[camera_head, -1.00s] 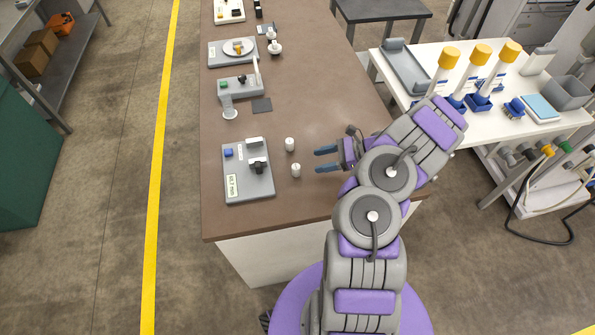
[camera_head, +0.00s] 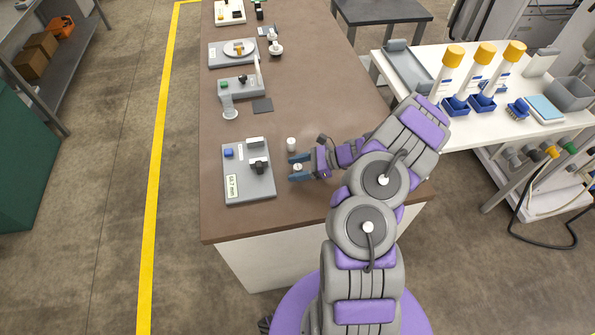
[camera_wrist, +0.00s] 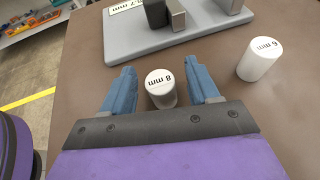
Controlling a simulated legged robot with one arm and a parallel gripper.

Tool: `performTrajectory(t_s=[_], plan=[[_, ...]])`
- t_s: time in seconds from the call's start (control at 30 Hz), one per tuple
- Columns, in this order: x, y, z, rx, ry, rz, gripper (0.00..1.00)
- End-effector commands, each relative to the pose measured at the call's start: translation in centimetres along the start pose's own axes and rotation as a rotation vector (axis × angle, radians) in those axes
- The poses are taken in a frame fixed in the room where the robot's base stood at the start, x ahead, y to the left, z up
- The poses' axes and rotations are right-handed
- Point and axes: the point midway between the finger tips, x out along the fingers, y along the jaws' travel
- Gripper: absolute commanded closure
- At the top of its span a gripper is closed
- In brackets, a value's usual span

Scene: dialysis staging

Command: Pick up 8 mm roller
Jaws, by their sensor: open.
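The 8 mm roller (camera_wrist: 161,89) is a short white cylinder standing upright on the brown table, its label readable on top in the wrist view. My gripper (camera_wrist: 160,83) is open, with one blue finger on each side of the roller and a gap showing on both sides. In the head view my gripper (camera_head: 292,167) is low at the table, and the roller (camera_head: 297,168) shows between the fingers. A second white cylinder marked 6 mm (camera_wrist: 260,59) stands apart, outside the fingers; in the head view it is the white cylinder (camera_head: 291,144) just behind.
A grey fixture plate (camera_head: 236,187) with a black knob lies close beyond my fingertips. Other grey fixtures (camera_head: 241,88) stand farther back on the table (camera_head: 320,100). A white side table (camera_head: 530,135) with yellow-capped bottles stands at the right.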

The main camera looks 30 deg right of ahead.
Motion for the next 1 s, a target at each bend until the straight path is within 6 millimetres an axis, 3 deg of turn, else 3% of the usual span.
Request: performTrajectory(t_s=[0.07,0.63,1.0], plan=[[-0.11,-0.06,-0.03,0.0,0.0,0.0,0.42],[-0.08,-0.05,-0.01,0.0,0.0,0.0,0.96],[-0.34,-0.09,0.45,-0.001,-0.001,0.0,0.97]])
